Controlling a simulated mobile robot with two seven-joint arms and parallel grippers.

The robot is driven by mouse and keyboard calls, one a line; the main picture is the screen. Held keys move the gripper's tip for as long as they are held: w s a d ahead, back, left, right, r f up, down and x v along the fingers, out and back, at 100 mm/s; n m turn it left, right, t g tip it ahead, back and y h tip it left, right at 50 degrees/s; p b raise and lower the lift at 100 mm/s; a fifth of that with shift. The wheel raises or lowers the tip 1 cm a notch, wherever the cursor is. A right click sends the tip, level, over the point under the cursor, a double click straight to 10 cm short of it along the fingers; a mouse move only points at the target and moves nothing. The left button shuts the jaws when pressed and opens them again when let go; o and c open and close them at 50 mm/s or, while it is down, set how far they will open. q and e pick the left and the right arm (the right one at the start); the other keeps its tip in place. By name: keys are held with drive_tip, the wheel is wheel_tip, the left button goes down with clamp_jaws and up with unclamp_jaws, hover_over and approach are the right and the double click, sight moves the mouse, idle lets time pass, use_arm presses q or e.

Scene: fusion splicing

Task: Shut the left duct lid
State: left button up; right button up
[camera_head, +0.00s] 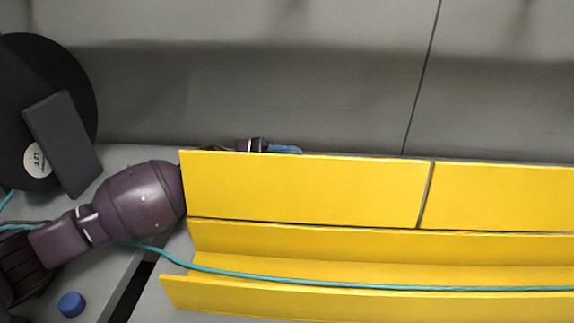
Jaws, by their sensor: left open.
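The yellow left duct lid (305,188) stands raised along the back edge of the yellow duct (300,300), its broad face towards me. The duct's channel is open at the front. A teal fibre cable (330,284) runs along inside the channel and out past its left end. My left arm comes in from the left and passes behind the lid. My left gripper (283,149) shows just above the lid's top edge, with a blue fingertip visible; most of it is hidden behind the lid. My right gripper is not in view.
A second yellow lid (500,197) stands raised to the right, split from the left one by a narrow gap. A black reel (60,90) with a dark block is at the far left. A blue cap (71,304) sits at the lower left. A grey wall is behind.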

use_arm(q)
clamp_jaws()
drive_tip(key=shift+r, duration=0.1)
drive_tip(key=shift+r, duration=0.15)
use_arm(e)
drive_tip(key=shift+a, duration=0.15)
